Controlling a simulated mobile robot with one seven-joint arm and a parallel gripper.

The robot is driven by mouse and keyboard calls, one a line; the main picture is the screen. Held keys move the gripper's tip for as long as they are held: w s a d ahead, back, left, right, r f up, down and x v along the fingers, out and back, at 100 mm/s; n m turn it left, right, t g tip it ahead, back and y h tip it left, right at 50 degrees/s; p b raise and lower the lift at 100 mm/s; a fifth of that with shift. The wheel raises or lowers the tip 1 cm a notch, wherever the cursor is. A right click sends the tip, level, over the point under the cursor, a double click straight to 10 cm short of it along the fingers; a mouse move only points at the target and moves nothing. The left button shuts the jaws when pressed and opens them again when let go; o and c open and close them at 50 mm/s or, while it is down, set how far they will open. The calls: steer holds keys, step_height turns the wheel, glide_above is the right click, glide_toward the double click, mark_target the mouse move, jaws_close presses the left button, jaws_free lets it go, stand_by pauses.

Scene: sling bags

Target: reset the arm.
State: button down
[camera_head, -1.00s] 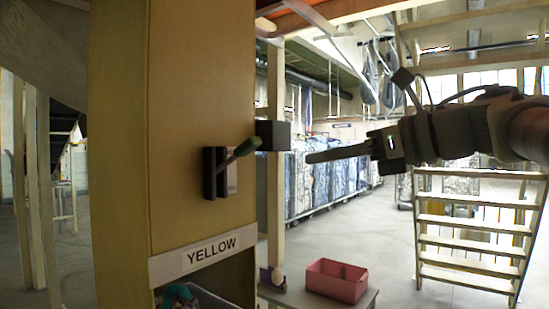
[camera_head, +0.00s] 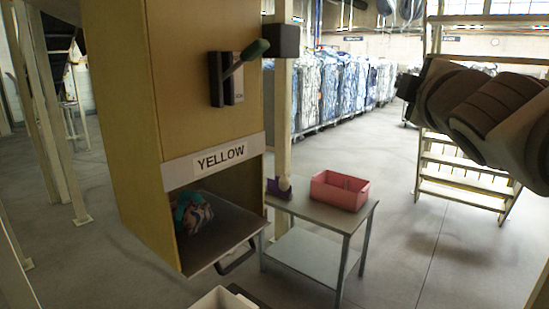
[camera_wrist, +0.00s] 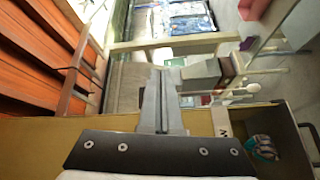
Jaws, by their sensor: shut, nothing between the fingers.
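My arm (camera_head: 470,105) reaches in from the right edge of the head view, and its fingers do not show there. In the wrist view my gripper (camera_wrist: 163,95) is shut, with its fingers together and nothing between them. A tan cabinet (camera_head: 205,80) with a YELLOW label (camera_head: 221,157) stands left of the arm. A green-handled lever (camera_head: 245,62) is on its front, apart from my arm. Its lower hatch tray (camera_head: 235,225) is open, with a colourful bag (camera_head: 193,213) inside. The bag also shows at the right of the wrist view (camera_wrist: 263,147).
A grey table (camera_head: 315,215) right of the cabinet bears a pink bin (camera_head: 340,190) and a small purple item (camera_head: 279,187). A white bin (camera_head: 222,299) is at the bottom edge. Wooden stairs (camera_head: 460,165) stand behind the arm. The floor right of the table is clear.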

steer(key=s+f+m+g+h, duration=0.1)
steer(key=s+f+m+g, duration=0.25)
steer(key=f, duration=0.45)
steer(key=s+f+m+g, duration=0.3)
steer(key=f+m, duration=0.2)
steer(key=f, duration=0.2)
steer(key=s+a+f+m+g+y, duration=0.1)
steer(key=s+a+f+m+g, duration=0.2)
steer(key=s+f, duration=0.3)
steer(key=s+a+f+m+g+y, duration=0.1)
steer(key=s+a+f+m+g, duration=0.2)
steer(key=s+f, duration=0.3)
step_height(320, 180, down, 3)
steer(key=shift+s+a+f+y+p, duration=0.1)
steer(key=shift+s+a+y+p, duration=0.15)
steer(key=shift+a+y+p, duration=0.1)
steer(key=shift+g, duration=0.25)
